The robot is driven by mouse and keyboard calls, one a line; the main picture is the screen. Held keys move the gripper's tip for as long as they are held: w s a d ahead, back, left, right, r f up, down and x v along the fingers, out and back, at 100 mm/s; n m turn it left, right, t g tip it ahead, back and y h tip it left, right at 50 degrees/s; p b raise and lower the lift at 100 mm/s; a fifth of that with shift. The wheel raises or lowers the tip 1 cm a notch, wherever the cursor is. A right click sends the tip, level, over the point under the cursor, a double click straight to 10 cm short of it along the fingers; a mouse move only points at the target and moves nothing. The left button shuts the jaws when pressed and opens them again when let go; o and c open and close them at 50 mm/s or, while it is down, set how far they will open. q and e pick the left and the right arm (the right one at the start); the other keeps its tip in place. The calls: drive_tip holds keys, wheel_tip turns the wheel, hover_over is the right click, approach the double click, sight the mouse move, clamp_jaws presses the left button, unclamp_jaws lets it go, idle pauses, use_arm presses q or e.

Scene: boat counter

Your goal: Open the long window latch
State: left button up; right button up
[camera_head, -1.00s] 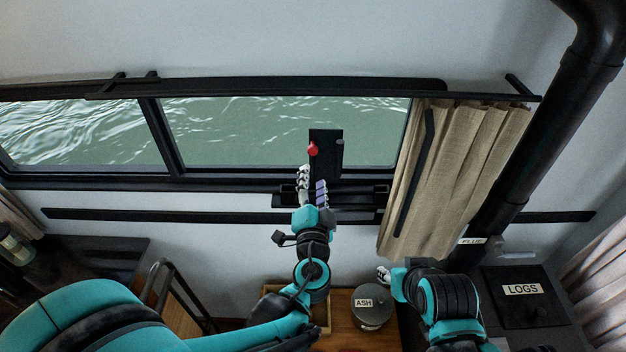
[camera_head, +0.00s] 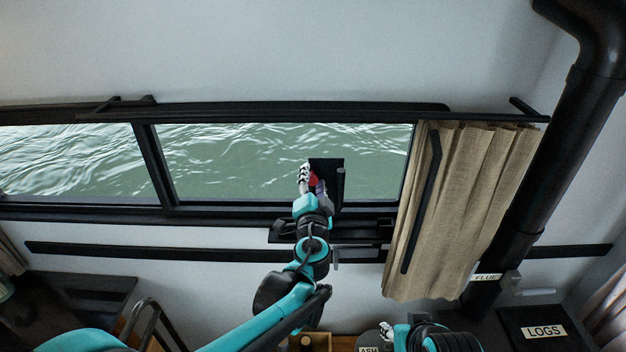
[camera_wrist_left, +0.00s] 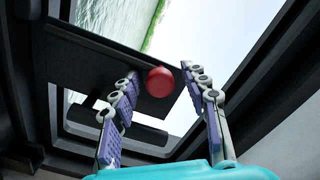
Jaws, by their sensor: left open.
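The latch is a black plate with a red knob (camera_head: 314,179), standing at the lower edge of the window. In the left wrist view the red knob (camera_wrist_left: 160,82) sticks out from the black plate (camera_wrist_left: 100,65). My left gripper (camera_head: 312,178) is at the knob and partly covers it in the head view. In the left wrist view my left gripper (camera_wrist_left: 165,92) is open, with the knob between its two fingers near the tips. I cannot tell whether a finger touches it. My right arm (camera_head: 430,338) is low at the bottom edge; its fingers are barely visible.
A beige curtain (camera_head: 460,205) hangs right of the window. An ASH tin (camera_head: 370,345) and a wooden tray (camera_head: 312,341) stand below. The wall above the window is clear.

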use_arm(q)
drive_tip(key=shift+w, duration=0.35)
clamp_jaws()
unclamp_jaws()
drive_tip(key=s, duration=1.2)
